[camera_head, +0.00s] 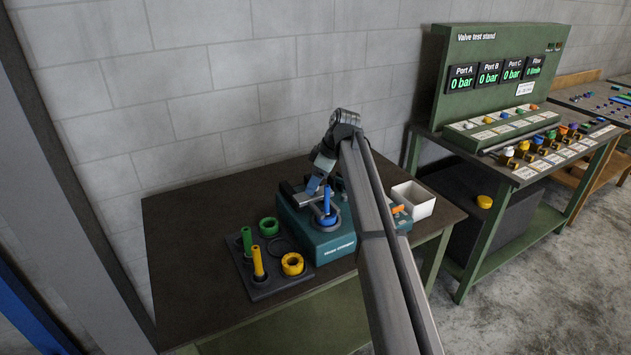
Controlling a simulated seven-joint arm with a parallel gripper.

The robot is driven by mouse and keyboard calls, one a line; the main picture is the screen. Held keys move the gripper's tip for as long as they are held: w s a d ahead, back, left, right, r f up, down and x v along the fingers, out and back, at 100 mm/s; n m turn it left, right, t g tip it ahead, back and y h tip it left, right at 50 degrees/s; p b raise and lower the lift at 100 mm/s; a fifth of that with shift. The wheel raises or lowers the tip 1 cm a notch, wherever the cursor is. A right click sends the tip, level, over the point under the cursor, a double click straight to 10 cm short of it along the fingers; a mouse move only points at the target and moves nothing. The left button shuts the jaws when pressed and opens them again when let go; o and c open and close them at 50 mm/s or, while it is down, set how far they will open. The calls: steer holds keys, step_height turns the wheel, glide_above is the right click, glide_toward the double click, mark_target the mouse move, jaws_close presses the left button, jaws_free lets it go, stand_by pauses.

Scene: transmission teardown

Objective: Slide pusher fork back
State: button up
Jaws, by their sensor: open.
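A teal press unit (318,238) stands on the dark table. A blue upright shaft (327,203) stands in a grey ring on top of it. A grey flat bar (309,198), likely the pusher fork, lies across the top of the unit beside the blue shaft. My gripper (317,187) is over the unit, close to the bar and the shaft. It is open. Its fingers are small and partly merged with the parts behind, so I cannot tell whether it touches the bar. My arm hides the right part of the unit.
A dark tray (262,291) to the left holds a green post and ring and a yellow post and ring. A white open box (414,200) and an orange-tipped part (397,210) are to the right. The table's left side (190,250) is clear.

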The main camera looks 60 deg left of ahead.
jaws_close()
stand_by(0.6)
